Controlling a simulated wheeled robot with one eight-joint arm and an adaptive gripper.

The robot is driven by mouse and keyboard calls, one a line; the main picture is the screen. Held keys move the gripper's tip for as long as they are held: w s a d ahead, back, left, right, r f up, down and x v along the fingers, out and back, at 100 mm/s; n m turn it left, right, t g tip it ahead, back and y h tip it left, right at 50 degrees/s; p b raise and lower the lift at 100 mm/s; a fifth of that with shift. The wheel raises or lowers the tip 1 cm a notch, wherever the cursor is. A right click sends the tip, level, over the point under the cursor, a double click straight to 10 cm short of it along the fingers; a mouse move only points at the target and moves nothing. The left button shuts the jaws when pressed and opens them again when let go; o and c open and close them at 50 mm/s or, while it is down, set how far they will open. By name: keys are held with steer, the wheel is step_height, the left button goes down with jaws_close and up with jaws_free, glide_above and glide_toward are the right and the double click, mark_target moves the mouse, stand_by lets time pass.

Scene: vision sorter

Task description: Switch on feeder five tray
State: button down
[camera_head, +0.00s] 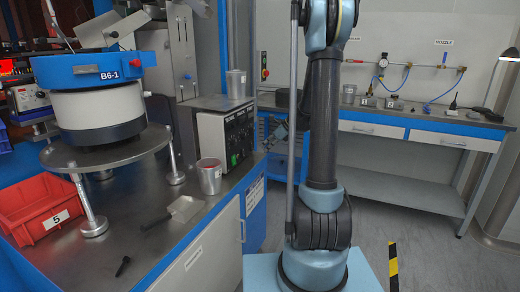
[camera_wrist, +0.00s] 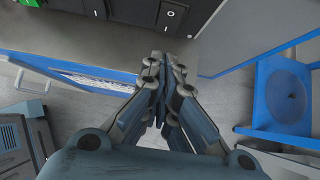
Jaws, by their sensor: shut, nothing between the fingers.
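A red bin with a white label reading 5 (camera_head: 62,219) sits on the left bench in the head view. A control box with a dark switch panel (camera_head: 238,137) stands on the same bench, right of the bowl feeder. Its small switches are too small to read. In the wrist view, part of a black panel with switches (camera_wrist: 145,14) shows at the top edge, with a green part at its left. My gripper (camera_wrist: 162,62) is shut and empty, its fingertips below that panel and apart from it in the picture. I cannot make out the gripper clearly in the head view.
A bowl feeder marked B6-1 (camera_head: 98,100) stands on a round metal plate. A metal cup (camera_head: 209,176), a scoop (camera_head: 185,208) and a dark tool (camera_head: 123,266) lie near the bench edge.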

mark_target(252, 146)
steer(key=v, duration=0.9)
steer(key=shift+r, duration=0.4)
steer(key=shift+s+d+f+h, duration=0.15)
steer(key=shift+f+h, duration=0.15)
steer(key=shift+f, duration=0.25)
steer(key=x, duration=0.4)
steer(key=a+x, duration=0.1)
steer(key=x, duration=0.3)
steer(key=r+x, duration=0.1)
steer(key=x, duration=0.3)
steer(key=shift+w+a, duration=0.15)
steer(key=shift+w, duration=0.05)
steer(key=shift+w+a, duration=0.3)
steer(key=shift+a, duration=0.2)
steer(key=shift+a, duration=0.1)
